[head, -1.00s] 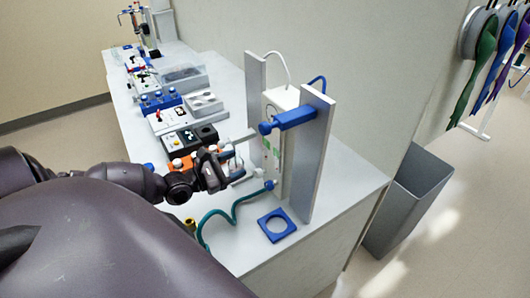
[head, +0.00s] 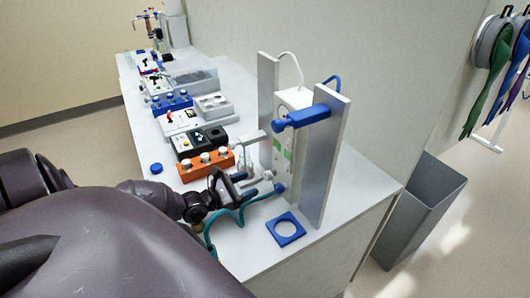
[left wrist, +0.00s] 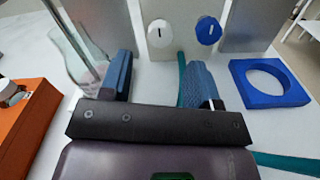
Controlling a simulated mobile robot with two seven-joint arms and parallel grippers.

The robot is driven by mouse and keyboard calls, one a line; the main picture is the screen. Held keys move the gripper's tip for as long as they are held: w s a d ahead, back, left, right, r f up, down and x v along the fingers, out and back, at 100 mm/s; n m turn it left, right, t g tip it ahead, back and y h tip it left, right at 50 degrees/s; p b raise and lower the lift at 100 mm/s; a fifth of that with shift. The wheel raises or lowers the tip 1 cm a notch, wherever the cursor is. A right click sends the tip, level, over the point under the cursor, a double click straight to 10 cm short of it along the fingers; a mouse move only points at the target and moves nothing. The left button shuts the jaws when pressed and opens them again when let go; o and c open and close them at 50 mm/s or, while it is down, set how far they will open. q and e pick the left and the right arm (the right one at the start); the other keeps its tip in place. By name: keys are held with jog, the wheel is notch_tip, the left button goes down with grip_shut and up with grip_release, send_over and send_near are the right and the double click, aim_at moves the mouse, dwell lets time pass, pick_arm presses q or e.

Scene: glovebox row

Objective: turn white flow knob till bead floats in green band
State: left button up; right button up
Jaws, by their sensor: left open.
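The white flow knob (left wrist: 160,32) with a dark mark shows on the low front of the panel in the left wrist view, left of a blue knob (left wrist: 208,30). The blue knob also shows in the head view (head: 279,188). The white panel (head: 293,98) with green patches (head: 287,154) stands between two grey uprights; I cannot make out the bead. My left gripper (head: 262,182) is open and empty just in front of the panel's lower part. In the left wrist view its blue-padded fingers (left wrist: 158,78) are apart, with the white knob beyond the gap, not touched.
A blue square ring (head: 286,229) lies on the bench right of the gripper. A teal hose (left wrist: 181,75) runs close by the right finger. A clear flask (left wrist: 75,55) and an orange block (head: 206,165) stand on the left. A grey bin (head: 420,210) stands on the floor.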

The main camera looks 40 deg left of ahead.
aim_at(266, 176)
pick_arm(q)
jog(key=x, duration=0.5)
jog(key=shift+b, duration=0.35)
jog(key=shift+x, duration=0.95)
pick_arm(e)
jog(key=shift+w+f, duration=0.3)
pick_arm(q)
jog(key=shift+c, duration=0.3)
pick_arm(e)
jog(key=shift+w+r, duration=0.1)
pick_arm(q)
jog(key=c, duration=0.9)
jog(key=shift+o, duration=0.2)
pick_arm(e)
jog(key=shift+s, duration=0.2)
